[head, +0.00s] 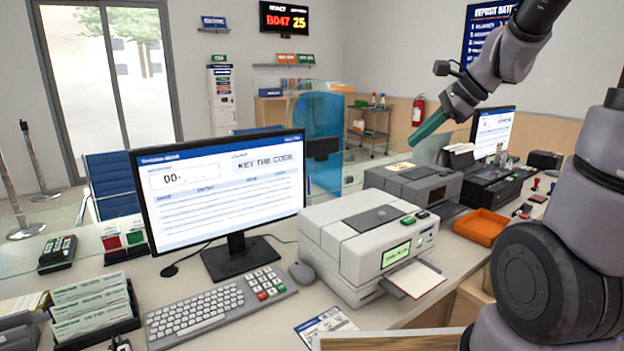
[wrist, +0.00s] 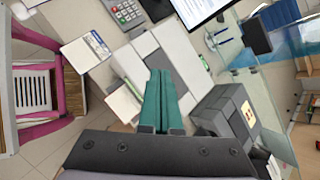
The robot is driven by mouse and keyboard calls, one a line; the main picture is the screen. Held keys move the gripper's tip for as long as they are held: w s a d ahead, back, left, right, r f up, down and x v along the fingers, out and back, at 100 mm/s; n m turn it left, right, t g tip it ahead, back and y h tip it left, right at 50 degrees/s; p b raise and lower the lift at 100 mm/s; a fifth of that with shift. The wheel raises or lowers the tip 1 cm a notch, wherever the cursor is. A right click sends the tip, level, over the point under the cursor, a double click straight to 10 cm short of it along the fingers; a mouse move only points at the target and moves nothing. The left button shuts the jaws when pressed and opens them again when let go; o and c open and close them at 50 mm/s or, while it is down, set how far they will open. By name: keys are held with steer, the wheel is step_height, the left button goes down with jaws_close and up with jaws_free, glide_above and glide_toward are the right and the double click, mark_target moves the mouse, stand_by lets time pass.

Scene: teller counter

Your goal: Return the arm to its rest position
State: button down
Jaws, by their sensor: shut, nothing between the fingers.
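My gripper (head: 413,141) is raised in the air over the counter in the head view, above the dark grey printer. Its green fingers point down and to the left and touch nothing. In the wrist view my gripper (wrist: 164,82) shows its two green fingers closed together, with nothing held between them. Behind the fingers lies the white printer (wrist: 150,60), seen from above. My arm reaches in from the upper right of the head view.
Below are a white printer (head: 367,240) with a paper sheet, a dark grey printer (head: 428,187) and an orange tray (head: 482,227). A monitor (head: 220,190) and keyboard (head: 215,305) stand left. A glass screen edges the counter. A pink-framed chair (wrist: 40,90) shows in the wrist view.

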steer(key=s+r+n+t+h, duration=0.2)
steer(key=s+r+n+h, duration=0.2)
steer(key=s+n, duration=0.9)
step_height(320, 180, up, 2)
steer(key=shift+s+d+r+n+h, duration=0.25)
steer(key=shift+s+d+n, duration=0.2)
steer(key=shift+n, duration=0.25)
